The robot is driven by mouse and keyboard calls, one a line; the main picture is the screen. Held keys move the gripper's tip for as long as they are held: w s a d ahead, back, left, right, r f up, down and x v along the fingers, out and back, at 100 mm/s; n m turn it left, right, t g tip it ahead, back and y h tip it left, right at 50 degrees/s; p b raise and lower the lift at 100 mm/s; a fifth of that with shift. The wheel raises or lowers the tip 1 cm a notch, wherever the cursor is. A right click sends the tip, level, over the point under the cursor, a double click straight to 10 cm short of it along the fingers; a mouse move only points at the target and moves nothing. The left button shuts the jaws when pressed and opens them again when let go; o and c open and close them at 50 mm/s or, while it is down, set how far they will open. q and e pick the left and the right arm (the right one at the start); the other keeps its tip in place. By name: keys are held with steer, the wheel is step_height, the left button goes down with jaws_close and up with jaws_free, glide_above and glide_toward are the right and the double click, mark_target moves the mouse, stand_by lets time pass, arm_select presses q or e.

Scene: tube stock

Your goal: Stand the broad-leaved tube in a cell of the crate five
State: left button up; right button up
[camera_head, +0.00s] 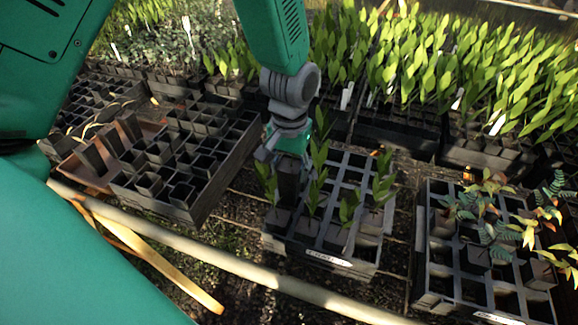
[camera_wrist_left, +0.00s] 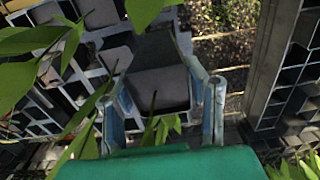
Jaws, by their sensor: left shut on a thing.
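My left gripper (camera_head: 289,150) reaches down over the back left of the middle crate (camera_head: 330,257) in the head view. It is shut on a dark square tube (camera_head: 288,180), with broad green leaves beside it. In the left wrist view the tube (camera_wrist_left: 160,85) sits between the two fingers (camera_wrist_left: 163,100). The tube looks upright at the crate's left side; I cannot tell whether its base is inside a cell. The crate holds several other tubes with broad green leaves and has empty cells at the back. The white label on its front is too small to read. My right gripper is out of view.
A crate of mostly empty tubes (camera_head: 195,207) stands at the left. Another crate (camera_head: 435,298) with reddish and ferny plants stands at the right. Rows of leafy plants (camera_head: 430,60) fill the back. A pale pole (camera_head: 235,265) runs along the front.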

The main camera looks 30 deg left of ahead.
mark_target(290, 195)
arm_select(q)
steer(key=shift+d+r, duration=0.1)
stand_by(0.4)
steer(key=shift+f+b, duration=1.8)
steer(key=shift+f, duration=2.95)
steer(key=shift+f, duration=0.25)
steer(key=o, duration=1.3)
steer(key=shift+o, duration=0.2)
steer(key=shift+r, duration=0.1)
steer(key=shift+w+r, duration=0.1)
steer(key=shift+r, duration=0.2)
step_height(290, 195, up, 11)
steer(key=shift+r, duration=0.1)
